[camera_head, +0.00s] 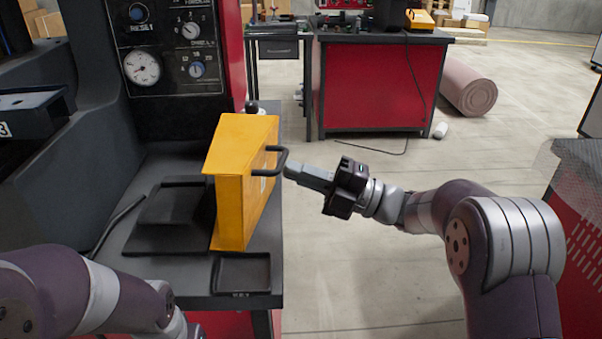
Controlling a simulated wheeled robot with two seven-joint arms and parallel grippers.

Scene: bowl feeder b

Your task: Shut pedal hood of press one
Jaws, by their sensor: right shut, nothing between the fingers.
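The yellow pedal hood (229,215) stands upright on the dark bench of the press, with a black bar handle (284,158) on its right side. A black pedal-like block (172,205) on a flat base lies left of the hood, partly hidden behind it and uncovered on the side I see. My right gripper (291,171) comes in from the right. Its fingers are shut and empty, with the tips right beside the handle; I cannot tell whether they touch it. My left arm shows at the lower left, but its gripper is out of view.
A black shallow tray (241,273) lies at the bench's front edge. The press panel (172,50) with a gauge and knobs rises behind. A red cabinet (380,85) and a rolled mat (468,86) stand farther back. The floor right of the bench is clear.

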